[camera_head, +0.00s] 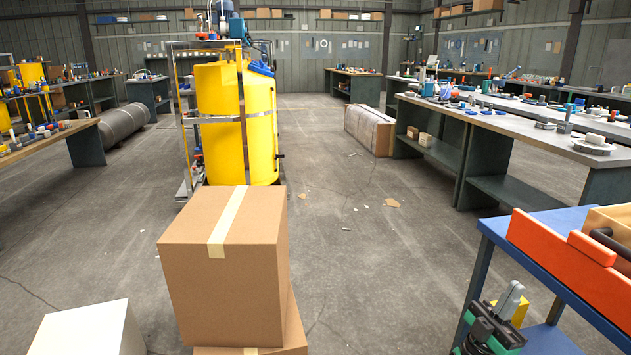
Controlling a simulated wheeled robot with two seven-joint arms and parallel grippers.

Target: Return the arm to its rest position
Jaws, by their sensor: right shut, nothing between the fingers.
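My right gripper (513,291) shows at the lower right, with grey fingers and a black and green body. Its fingers are together with nothing held. It is beside the left side of a blue cart (478,277), in front of a yellow object (519,312) that it partly hides. I cannot tell whether it touches the cart. The rest of the right arm is mostly cut off by the bottom edge. My left gripper is out of view.
Stacked cardboard boxes (222,265) and a white box (85,330) stand at front left. The blue cart carries an orange-red bin (565,262). A yellow tank (220,120) stands behind the boxes. A long workbench (525,125) runs along the right. The middle floor is mostly clear, with small scraps.

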